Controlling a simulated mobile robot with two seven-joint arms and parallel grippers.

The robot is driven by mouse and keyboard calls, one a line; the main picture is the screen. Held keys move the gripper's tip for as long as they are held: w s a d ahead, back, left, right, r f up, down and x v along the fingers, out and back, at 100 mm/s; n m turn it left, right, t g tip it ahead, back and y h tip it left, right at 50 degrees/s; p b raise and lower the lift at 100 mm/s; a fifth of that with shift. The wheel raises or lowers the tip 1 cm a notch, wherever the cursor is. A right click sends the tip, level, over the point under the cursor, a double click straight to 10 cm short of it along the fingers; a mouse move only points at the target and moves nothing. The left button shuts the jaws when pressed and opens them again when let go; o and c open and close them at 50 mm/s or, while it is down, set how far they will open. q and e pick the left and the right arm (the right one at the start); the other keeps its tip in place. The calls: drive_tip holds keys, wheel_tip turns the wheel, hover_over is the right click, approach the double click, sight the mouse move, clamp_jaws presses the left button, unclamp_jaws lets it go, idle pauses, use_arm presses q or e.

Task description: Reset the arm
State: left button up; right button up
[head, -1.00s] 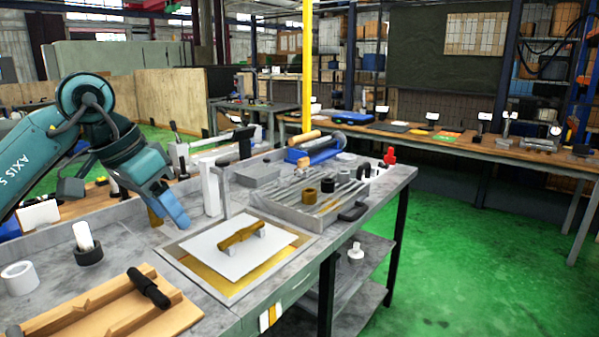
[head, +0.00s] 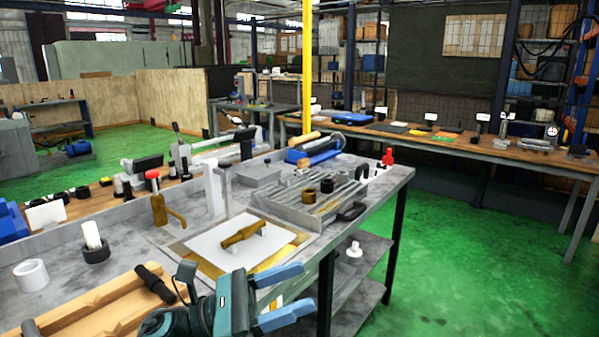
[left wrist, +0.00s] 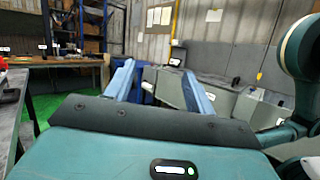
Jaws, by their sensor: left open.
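My left gripper (head: 283,297) is low in the head view, at the front edge of the grey workbench. Its two blue fingers are apart with nothing between them, and they point to the right. In the left wrist view the open fingers (left wrist: 160,82) point away toward the room, with no held object. My right gripper is not in either view.
The grey workbench (head: 375,185) carries a white plate with a brass-coloured piece (head: 243,234), a ribbed plate (head: 310,200) and a wooden tray (head: 105,298). The wooden tray lies close to my left arm. Green floor (head: 470,260) is free to the right.

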use_arm(q)
drive_tip(key=a+f+n+t+y, duration=0.4)
drive_tip(key=f+n+t+y, duration=0.25)
drive_tip(key=n, duration=1.05)
drive_tip(key=a+f+n+t+y, duration=0.4)
drive_tip(key=f+n+t+y, duration=0.3)
drive_tip(key=n, duration=0.9)
drive_tip(key=s+a+f+n+g+y, duration=0.2)
drive_tip(key=s+f+n+g, duration=0.1)
drive_tip(key=s+f+n, duration=0.4)
drive_tip(key=s+a+f+n+g+y+p, duration=0.1)
drive_tip(key=s+a+f+n+g+y, duration=0.1)
drive_tip(key=s+f+n, duration=0.5)
wheel_tip(320, 180, down, 4)
drive_tip(key=n+g, duration=0.1)
drive_tip(key=n, duration=0.2)
drive_tip(key=shift+a+f+y, duration=0.25)
drive_tip(key=shift+a+y, duration=0.1)
